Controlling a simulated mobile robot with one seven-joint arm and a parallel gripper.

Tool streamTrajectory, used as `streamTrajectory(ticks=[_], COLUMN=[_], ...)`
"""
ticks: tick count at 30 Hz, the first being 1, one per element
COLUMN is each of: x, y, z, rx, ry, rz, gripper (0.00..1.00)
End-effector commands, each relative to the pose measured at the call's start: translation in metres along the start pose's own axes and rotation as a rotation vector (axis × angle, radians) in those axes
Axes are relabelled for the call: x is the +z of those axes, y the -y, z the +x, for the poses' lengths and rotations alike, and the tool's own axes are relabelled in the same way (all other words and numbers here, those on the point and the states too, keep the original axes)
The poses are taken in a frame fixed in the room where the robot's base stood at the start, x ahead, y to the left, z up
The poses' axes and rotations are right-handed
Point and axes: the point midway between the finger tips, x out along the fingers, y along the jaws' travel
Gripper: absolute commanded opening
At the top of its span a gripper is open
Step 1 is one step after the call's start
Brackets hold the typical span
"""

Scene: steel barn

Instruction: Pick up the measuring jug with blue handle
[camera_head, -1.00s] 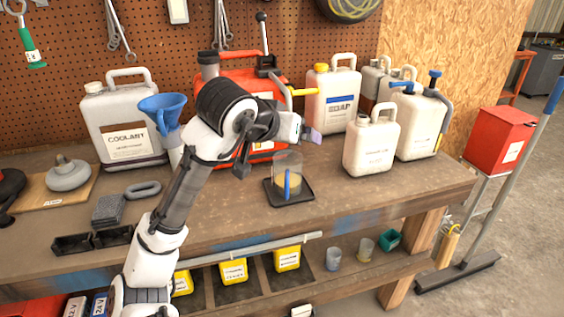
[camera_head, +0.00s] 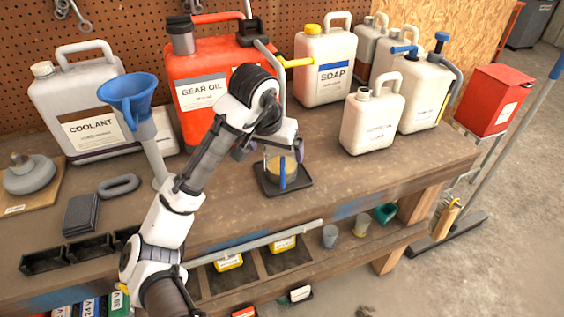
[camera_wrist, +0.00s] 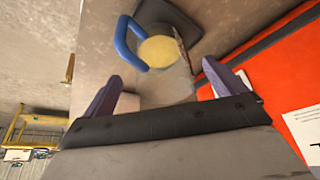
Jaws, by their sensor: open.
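The measuring jug (camera_head: 274,168) is clear with a yellowish content and a blue handle (camera_head: 283,174). It stands on a small black tray (camera_head: 299,185) on the bench, and the handle faces the front. My gripper (camera_head: 270,150) is over the jug, open and empty, and partly covers its upper part in the head view. In the wrist view the jug (camera_wrist: 160,50) lies beyond and between the two purple fingers of my gripper (camera_wrist: 158,88), with its blue handle (camera_wrist: 124,42) to the left. I see no contact between fingers and jug.
A red gear oil can (camera_head: 203,98) stands close behind my arm; it also fills the right of the wrist view (camera_wrist: 285,85). A blue funnel (camera_head: 130,92), coolant jug (camera_head: 85,105), soap jug (camera_head: 325,75) and white jugs (camera_head: 372,122) surround the bench back. The front right bench top is clear.

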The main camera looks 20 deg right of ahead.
Motion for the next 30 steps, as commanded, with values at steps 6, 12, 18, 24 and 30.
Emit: streamTrajectory(ticks=[6, 12, 18, 24, 30], x=[0.0, -0.002, -0.002, -0.002, -0.002], y=[0.0, -0.003, -0.002, -0.002, -0.002], z=[0.015, 0.038, 0.061, 0.065, 0.065], rx=[0.001, 0.005, 0.0, -0.001, -0.001], ry=[0.0, 0.002, 0.002, 0.001, 0.001], rz=[0.0, -0.002, -0.001, -0.001, -0.001], gripper=[0.95, 0.95, 0.95, 0.95, 0.81])
